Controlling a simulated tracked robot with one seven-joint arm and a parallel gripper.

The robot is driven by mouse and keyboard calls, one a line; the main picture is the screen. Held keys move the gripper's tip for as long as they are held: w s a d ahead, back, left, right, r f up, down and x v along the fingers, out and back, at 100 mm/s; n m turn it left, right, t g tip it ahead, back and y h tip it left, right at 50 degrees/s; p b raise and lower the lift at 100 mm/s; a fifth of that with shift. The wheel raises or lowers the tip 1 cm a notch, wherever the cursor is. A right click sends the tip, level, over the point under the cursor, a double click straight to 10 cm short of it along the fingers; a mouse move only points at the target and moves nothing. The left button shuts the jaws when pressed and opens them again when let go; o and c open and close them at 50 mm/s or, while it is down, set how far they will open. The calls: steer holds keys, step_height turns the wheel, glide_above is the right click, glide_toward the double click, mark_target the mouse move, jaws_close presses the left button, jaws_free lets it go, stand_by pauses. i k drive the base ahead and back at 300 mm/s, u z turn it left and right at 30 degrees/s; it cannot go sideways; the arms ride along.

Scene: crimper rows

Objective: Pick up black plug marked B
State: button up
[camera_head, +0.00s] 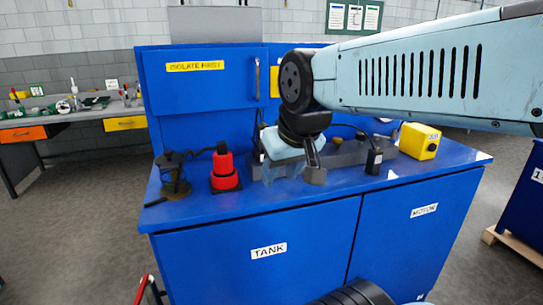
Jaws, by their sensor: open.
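A black plug (374,162) stands on the blue bench top, right of my gripper, with a dark cable running from its top. A small pale mark shows on it, but I cannot read a letter. My gripper (298,174) hangs from the arm above the middle of the bench top, in front of a grey block, and is open. It is apart from the plug, with a clear gap to its left. Part of the grey block and whatever lies behind the wrist are hidden by the gripper.
A red and black plug-like piece (225,172) and a dark spool-like stand (173,176) are on the left. A yellow box (419,141) stands right of the black plug. The grey block (345,155) lies behind the gripper. The front strip of the bench top is mostly clear.

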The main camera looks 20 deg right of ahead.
mark_target(374, 157)
steer(key=u, duration=0.1)
steer(key=k, duration=1.1)
steer(key=z, duration=0.45)
steer(key=i, duration=1)
steer(key=u, duration=0.05)
